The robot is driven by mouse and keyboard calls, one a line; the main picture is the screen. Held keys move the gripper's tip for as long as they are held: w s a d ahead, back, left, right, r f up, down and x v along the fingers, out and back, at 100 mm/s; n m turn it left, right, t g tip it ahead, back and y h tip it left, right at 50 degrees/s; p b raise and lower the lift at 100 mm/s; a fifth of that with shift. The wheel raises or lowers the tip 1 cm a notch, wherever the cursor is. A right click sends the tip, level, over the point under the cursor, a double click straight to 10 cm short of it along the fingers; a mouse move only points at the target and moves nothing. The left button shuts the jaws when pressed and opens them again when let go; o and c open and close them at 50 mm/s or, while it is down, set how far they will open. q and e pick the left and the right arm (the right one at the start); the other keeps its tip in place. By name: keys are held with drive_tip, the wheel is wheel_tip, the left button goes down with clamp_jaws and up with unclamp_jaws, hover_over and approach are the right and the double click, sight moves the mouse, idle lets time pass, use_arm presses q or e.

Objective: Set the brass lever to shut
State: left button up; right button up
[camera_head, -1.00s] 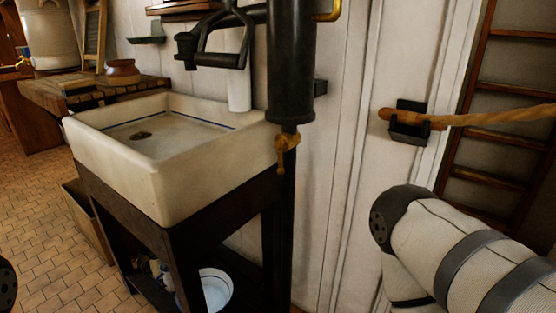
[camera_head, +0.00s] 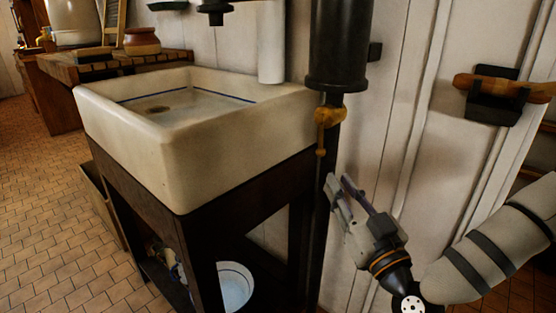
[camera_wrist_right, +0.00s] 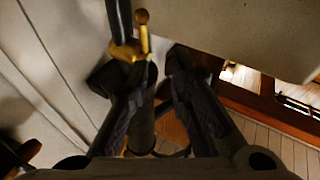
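The brass lever (camera_head: 320,144) hangs down from a brass valve body (camera_head: 329,116) on the dark pipe beside the sink. In the right wrist view the lever (camera_wrist_right: 143,32) shows as a short stem with a ball end beside the pipe. My right gripper (camera_head: 342,185) is just below the lever in the head view, its fingers angled up toward the pipe. It also shows in the right wrist view (camera_wrist_right: 164,65), with a gap between its fingers and nothing clearly held. The left fingertip overlaps the valve area there; contact cannot be told. My left gripper is out of view.
The white sink (camera_head: 135,133) stands on a dark wooden stand (camera_head: 258,185) left of the pipe. A black pump cylinder (camera_head: 337,45) is above the valve. A black bracket (camera_head: 493,105) with a wooden handle is on the right wall. A white bucket (camera_head: 235,288) sits below the sink.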

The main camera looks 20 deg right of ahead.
sight(322, 141)
drive_tip(key=shift+m+t+h, duration=0.3)
drive_tip(key=shift+t+h, duration=0.2)
drive_tip(key=shift+h, duration=0.3)
drive_tip(key=x, duration=0.4)
drive_tip(key=d+f+b+x, duration=0.1)
drive_tip(key=x, duration=0.4)
drive_tip(key=d+x, duration=0.1)
drive_tip(key=x, duration=0.3)
drive_tip(key=shift+w+f+b, duration=0.25)
drive_tip(key=shift+w+b, duration=0.1)
drive_tip(key=shift+w, duration=0.15)
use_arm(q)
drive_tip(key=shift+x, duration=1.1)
use_arm(e)
clamp_jaws()
